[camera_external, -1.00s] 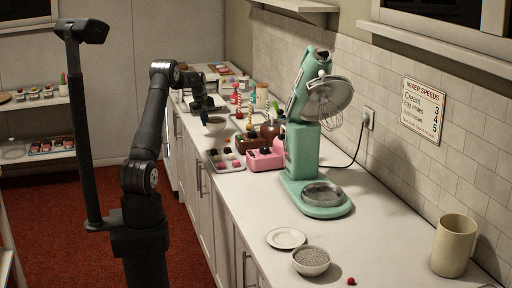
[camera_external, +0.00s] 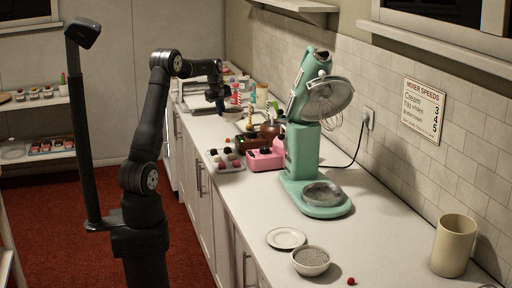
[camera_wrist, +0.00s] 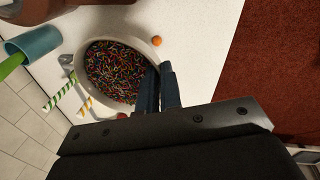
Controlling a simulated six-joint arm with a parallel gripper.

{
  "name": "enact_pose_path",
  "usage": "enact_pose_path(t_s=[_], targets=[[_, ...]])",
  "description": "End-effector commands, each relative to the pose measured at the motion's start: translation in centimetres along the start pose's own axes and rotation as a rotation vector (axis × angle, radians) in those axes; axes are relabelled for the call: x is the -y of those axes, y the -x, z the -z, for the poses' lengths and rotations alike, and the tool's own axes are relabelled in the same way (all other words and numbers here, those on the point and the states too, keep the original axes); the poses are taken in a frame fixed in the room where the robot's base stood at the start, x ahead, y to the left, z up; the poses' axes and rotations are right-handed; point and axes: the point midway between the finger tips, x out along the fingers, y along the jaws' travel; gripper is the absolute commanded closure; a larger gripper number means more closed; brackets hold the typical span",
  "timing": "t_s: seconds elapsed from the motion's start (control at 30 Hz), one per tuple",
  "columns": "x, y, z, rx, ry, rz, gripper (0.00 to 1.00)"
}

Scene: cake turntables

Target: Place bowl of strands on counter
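The bowl of strands (camera_wrist: 91,99) shows in the wrist view as a pale round bowl full of multicoloured strands (camera_wrist: 115,70). My gripper (camera_wrist: 159,68) has one finger inside the rim and one outside, close together on the wall of the bowl. In the external view my gripper (camera_external: 220,108) points down over the far part of the white counter (camera_external: 260,213). The bowl is mostly hidden there beside the fingers. I cannot tell whether its base touches the counter.
An orange ball (camera_wrist: 157,41), striped sticks (camera_wrist: 62,95) and a teal cup (camera_wrist: 33,42) lie around the bowl. A sweets tray (camera_external: 226,163), pink box (camera_external: 264,159) and green mixer (camera_external: 302,150) stand nearer. A bowl with grey contents (camera_external: 311,258) is at the front.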

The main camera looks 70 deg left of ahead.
Motion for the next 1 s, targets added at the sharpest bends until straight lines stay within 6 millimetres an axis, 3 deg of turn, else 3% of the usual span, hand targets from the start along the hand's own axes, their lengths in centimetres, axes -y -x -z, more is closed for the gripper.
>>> enact_pose_path(t_s=[0.17, 0.37, 0.5, 0.7, 0.9, 1.0], targets=[[-1.1, 0.4, -4.9, 0.028, -0.187, 0.007, 1.00], [-1.6, 0.9, -15.2, 0.095, -0.605, 0.019, 1.00], [-0.7, 1.3, -22.7, 0.149, -0.926, 0.022, 1.00], [2.1, 2.0, -31.9, 0.227, -1.355, 0.012, 1.00], [5.2, 2.5, -37.8, 0.290, -1.667, -0.002, 1.00], [5.0, 2.0, -40.0, 0.293, -1.692, -0.001, 1.00]])
